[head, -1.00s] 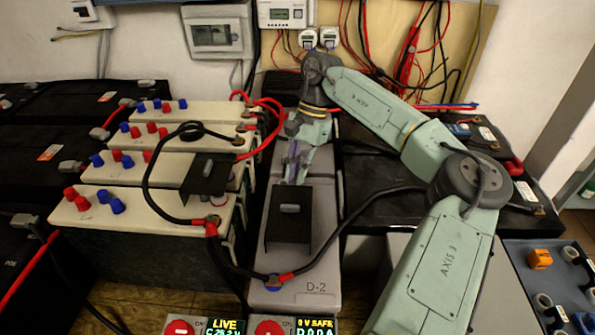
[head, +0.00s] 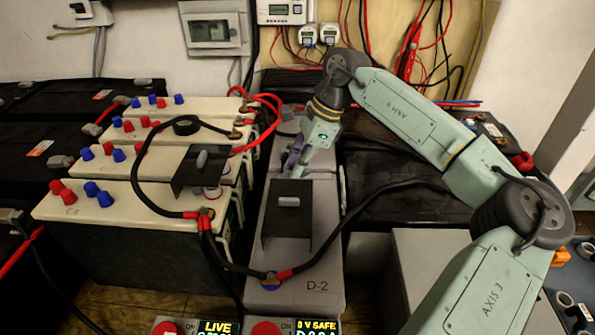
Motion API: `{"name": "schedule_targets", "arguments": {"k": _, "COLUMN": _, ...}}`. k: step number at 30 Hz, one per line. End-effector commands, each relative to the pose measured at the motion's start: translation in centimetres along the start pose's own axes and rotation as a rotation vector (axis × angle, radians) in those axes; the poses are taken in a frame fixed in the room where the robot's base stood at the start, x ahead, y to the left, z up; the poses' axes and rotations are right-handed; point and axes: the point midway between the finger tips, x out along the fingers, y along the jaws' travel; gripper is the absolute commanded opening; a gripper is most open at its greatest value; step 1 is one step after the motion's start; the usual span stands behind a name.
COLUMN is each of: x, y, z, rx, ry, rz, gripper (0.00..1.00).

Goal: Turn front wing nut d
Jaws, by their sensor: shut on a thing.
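The grey battery marked D-2 (head: 318,262) stands lengthwise in the middle of the head view. A black cover plate with a grey handle (head: 288,222) lies on its top. My gripper (head: 291,168) reaches down at the far end of this battery, just behind the plate. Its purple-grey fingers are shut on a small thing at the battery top. The fingers hide most of it; by its place it seems to be front wing nut d.
Cream batteries (head: 120,200) with red and blue caps and a second black cover (head: 203,168) stand to the left. A black cable (head: 375,205) crosses D-2's near end. Black batteries (head: 410,190) lie right, under my arm. Switch boxes (head: 300,327) stand in front.

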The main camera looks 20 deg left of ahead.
Motion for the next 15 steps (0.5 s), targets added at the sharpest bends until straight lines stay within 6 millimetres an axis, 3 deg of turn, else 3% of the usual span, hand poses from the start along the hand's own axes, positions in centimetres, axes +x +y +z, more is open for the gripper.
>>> {"name": "schedule_targets", "arguments": {"k": 15, "x": -0.10, "y": 0.01, "z": -0.13, "rx": 0.195, "ry": 0.003, "rz": -0.085, "gripper": 0.00}}
